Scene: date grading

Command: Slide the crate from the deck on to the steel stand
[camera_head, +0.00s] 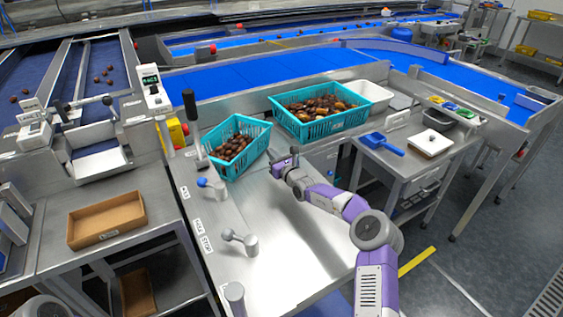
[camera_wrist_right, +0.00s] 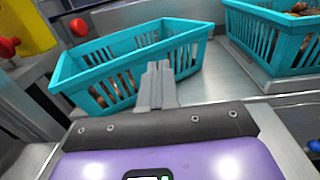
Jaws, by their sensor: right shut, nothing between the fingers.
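A teal slatted crate (camera_head: 213,158) of brown dates sits askew on the steel deck (camera_head: 259,220). It also shows in the right wrist view (camera_wrist_right: 85,72). A larger teal crate (camera_head: 322,128), also full of dates, stands behind and to its right, in the wrist view at the upper right (camera_wrist_right: 285,45). My right gripper (camera_head: 285,163) is low over the deck, right of the smaller crate and in front of the larger one. Its fingers (camera_wrist_right: 157,80) are shut and empty, pointing at the smaller crate's near wall; I cannot tell whether they touch. My left gripper is out of view.
Levers and knobs (camera_head: 238,238) line the deck's left edge. A cardboard tray (camera_head: 106,220) lies at the left. The deck's front is clear.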

